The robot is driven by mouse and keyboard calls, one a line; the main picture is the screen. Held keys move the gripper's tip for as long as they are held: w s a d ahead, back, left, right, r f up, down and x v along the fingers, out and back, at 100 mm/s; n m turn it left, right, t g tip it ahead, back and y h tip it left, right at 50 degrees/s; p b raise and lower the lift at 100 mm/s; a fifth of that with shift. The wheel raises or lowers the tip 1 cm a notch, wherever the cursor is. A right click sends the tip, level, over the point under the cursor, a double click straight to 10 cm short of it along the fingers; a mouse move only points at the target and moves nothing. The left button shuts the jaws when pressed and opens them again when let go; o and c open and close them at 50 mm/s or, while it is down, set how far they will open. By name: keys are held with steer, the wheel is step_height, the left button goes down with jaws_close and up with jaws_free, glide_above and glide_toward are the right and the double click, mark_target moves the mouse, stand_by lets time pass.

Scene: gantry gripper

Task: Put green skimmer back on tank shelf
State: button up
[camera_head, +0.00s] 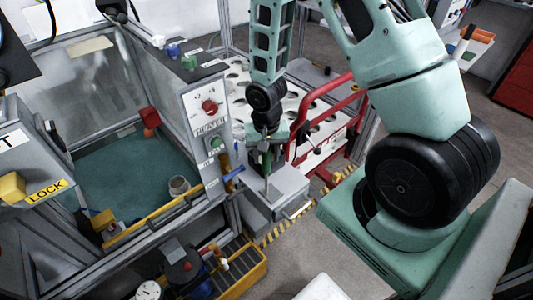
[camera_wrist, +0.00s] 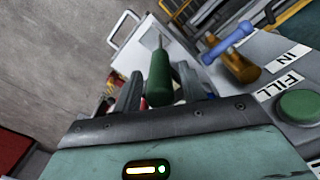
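The green skimmer (camera_wrist: 158,80) shows in the wrist view as a green handle with a thin metal shaft running away from me. Its handle is between the two fingers of my gripper (camera_wrist: 159,82). A narrow gap seems to show beside the left finger, so I cannot tell whether the fingers press on it. In the head view my gripper (camera_head: 265,150) points down over the grey tank shelf (camera_head: 288,188), beside the tank's front corner. The thin shaft stands below the fingers, over the shelf; whether its lower end touches is unclear.
A blue-handled tool (camera_head: 233,172) and an orange-brown handle (camera_head: 225,161) are close left of my gripper. A red rail (camera_head: 318,92) is to the right. A yellow bin (camera_head: 245,278) sits below.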

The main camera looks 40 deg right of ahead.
steer(key=shift+r, duration=0.15)
step_height(320, 180, up, 12)
steer(key=shift+f, duration=0.1)
steer(key=s+a+r+n, duration=0.5)
steer(key=s+a+n, duration=0.2)
steer(key=s+a, duration=0.2)
steer(key=s+a+r+n, duration=0.5)
steer(key=s+a+n, duration=0.2)
steer(key=a, duration=0.4)
steer(key=shift+s+a+r+y, duration=0.2)
steer(key=shift+s+y, duration=0.1)
steer(key=shift+s, duration=0.55)
